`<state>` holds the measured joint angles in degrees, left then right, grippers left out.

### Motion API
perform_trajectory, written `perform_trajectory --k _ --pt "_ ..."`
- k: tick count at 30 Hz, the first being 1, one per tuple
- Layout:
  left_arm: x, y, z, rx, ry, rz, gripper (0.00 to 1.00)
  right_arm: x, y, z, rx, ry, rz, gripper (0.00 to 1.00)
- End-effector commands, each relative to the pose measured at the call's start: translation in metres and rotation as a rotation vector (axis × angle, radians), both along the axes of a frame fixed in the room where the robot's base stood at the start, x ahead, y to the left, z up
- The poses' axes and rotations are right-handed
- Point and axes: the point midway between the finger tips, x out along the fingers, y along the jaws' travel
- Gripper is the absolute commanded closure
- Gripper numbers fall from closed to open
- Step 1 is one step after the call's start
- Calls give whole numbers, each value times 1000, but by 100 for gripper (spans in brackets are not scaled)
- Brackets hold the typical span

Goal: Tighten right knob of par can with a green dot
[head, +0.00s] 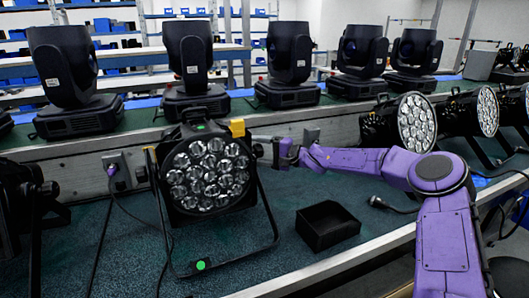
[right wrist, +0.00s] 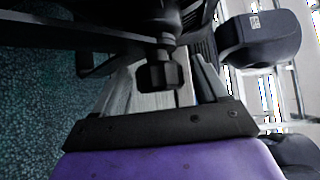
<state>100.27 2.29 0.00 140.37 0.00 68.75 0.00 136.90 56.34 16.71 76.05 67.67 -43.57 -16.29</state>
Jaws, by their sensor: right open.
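The par can (head: 208,172) with a round face of several clear lenses stands on the green bench, left of centre in the head view. One green dot (head: 200,265) is on its floor bracket; a green mark also shows on top of its housing. Its right knob (head: 257,150) is dark and sits at the bracket's right side. The knob also shows in the right wrist view (right wrist: 160,74), between the two fingers. My right gripper (head: 270,145) reaches in from the right and is open around the knob; contact cannot be told. My left gripper is not in view.
More par cans (head: 410,122) stand at the right. Several black moving-head lights (head: 190,65) line the raised shelf behind. A grey socket box (head: 117,167) with a cable is at the left.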

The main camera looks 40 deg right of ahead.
Motion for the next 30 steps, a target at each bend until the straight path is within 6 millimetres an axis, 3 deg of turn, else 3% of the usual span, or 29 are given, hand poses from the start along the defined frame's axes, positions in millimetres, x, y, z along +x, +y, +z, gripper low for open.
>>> perform_trajectory --k 9,15,30 --pt "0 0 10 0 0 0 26 -53 -34 10 4 -8 -4 26" --pt "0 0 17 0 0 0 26 -78 -49 10 1 -4 -2 26" --pt "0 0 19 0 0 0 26 -88 -54 6 1 1 0 26"
